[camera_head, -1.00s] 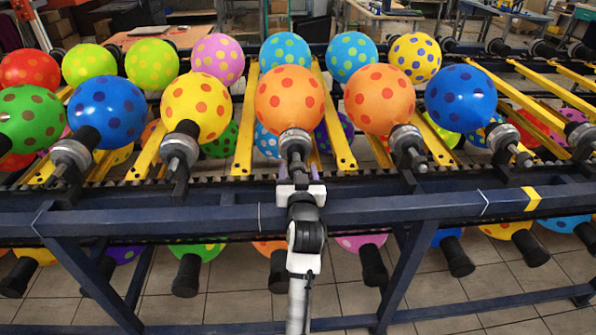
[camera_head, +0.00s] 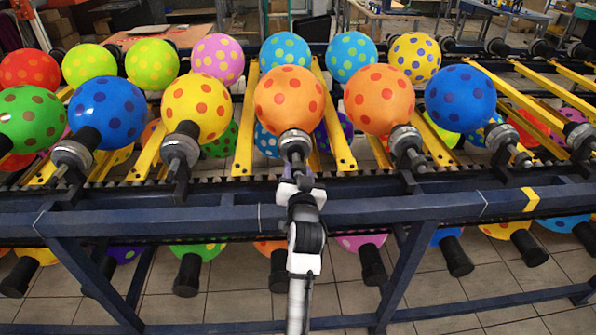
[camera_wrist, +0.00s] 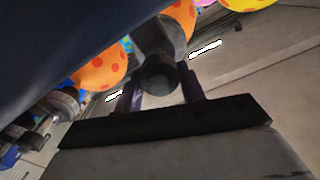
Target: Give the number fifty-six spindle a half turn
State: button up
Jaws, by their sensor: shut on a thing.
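An orange balloon with red dots (camera_head: 289,98) sits on a grey metal spindle (camera_head: 295,143) in the front row, near the middle of the head view. My gripper (camera_head: 296,172) is at the near end of this spindle, shut on it. In the wrist view the round dark end of the spindle (camera_wrist: 160,77) lies between the two fingers of my gripper (camera_wrist: 161,92). No number can be read on any spindle, so I cannot tell from a label that this is fifty-six.
A second orange balloon (camera_head: 379,99) and its spindle (camera_head: 406,146) stand to the right, a yellow balloon (camera_head: 196,107) to the left. A dark blue frame rail (camera_head: 400,211) runs across in front, close to my arm. More balloons hang below.

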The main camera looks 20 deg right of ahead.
jog(key=shift+m+p, duration=0.4)
jog(key=shift+m, duration=1.1)
jog(key=o, duration=1)
jog(key=shift+b+v, duration=1.8)
jog(key=shift+v, duration=5.1)
